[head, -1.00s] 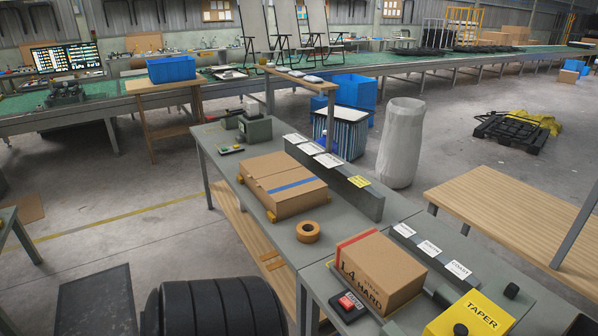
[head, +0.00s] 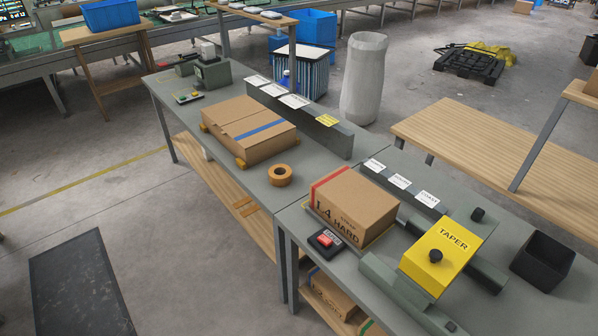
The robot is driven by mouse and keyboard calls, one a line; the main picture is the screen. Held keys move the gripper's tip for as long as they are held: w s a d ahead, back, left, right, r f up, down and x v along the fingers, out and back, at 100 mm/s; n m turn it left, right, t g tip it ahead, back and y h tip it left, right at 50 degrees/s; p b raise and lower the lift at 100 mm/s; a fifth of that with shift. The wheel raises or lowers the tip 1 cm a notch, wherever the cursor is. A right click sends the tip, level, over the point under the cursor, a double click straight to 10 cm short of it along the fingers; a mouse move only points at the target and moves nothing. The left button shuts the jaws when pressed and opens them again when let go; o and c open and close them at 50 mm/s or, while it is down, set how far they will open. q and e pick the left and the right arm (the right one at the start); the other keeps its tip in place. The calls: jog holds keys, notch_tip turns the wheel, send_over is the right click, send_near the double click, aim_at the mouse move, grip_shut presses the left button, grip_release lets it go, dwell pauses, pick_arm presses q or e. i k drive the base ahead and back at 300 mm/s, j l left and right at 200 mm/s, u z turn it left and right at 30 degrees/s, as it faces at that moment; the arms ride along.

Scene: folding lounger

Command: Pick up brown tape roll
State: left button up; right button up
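The brown tape roll (head: 280,175) lies flat on the grey workbench (head: 245,178), near the bench's front edge. It sits between a flat cardboard box with a blue stripe (head: 249,130) and a box marked L4 HARD (head: 354,203). Nothing covers the roll and its centre hole shows. Neither of my grippers is in the head view.
A yellow TAPER machine (head: 437,256) stands right of the L4 HARD box, with a small black device with a red button (head: 326,240) in front. A low grey rail with labels (head: 308,122) runs behind the roll. Open floor (head: 165,270) lies in front of the bench.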

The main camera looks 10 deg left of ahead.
aim_at(279, 174)
jog(key=u, duration=0.4)
jog(key=i+j+z, duration=0.2)
jog(key=i, duration=0.2)
jog(key=i+j+z, duration=0.25)
jog(key=i+j, duration=0.1)
jog(key=i, duration=0.05)
